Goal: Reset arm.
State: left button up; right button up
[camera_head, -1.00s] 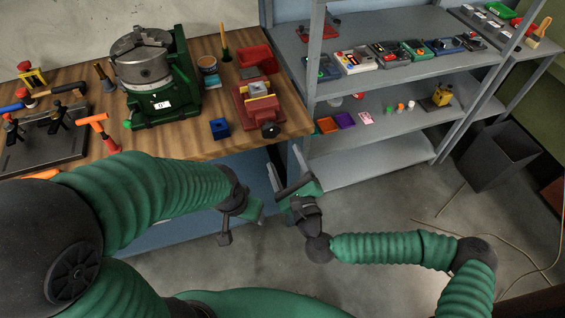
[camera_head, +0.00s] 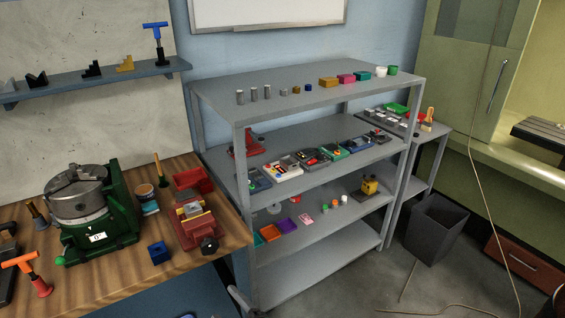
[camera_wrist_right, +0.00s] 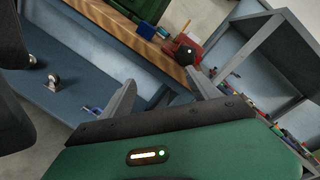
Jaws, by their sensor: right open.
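My right gripper shows in the right wrist view (camera_wrist_right: 160,80), its two grey fingers apart with nothing between them. In the head view only a small grey part of the right gripper (camera_head: 238,300) shows at the bottom edge, below the workbench's right corner. The fingers are in front of the bench edge and touch nothing that I can see. My left gripper cannot be made out in either view.
The wooden workbench (camera_head: 110,280) holds a green machine with a chuck (camera_head: 95,215), a red vise (camera_head: 194,220) and a blue block (camera_head: 158,252). A grey shelf (camera_head: 310,105) with several small parts stands right of it. A dark bin (camera_head: 435,230) is on the floor.

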jog(key=s+d+f+n+g+h+p, duration=0.1)
jog(key=s+d+f+n+g, duration=0.1)
jog(key=s+f+n+g, duration=0.65)
jog(key=d+f+n+h+p, duration=0.1)
jog(key=d+f+n+h, duration=0.1)
jog(key=d+n+h, duration=0.65)
jog(key=s+d+r+h, duration=0.1)
jog(key=d+r, duration=0.3)
jog(key=d, duration=0.4)
jog(key=s+d+r+p, duration=0.1)
jog(key=s+d+r, duration=0.1)
jog(key=d+r, duration=0.3)
jog(key=s+d+r+g+h+p, duration=0.1)
jog(key=d+r, duration=0.4)
jog(key=d, duration=0.7)
jog(key=shift+s+d+n+h, duration=0.25)
jog(key=shift+s+n+h, duration=0.1)
jog(key=shift+s, duration=0.25)
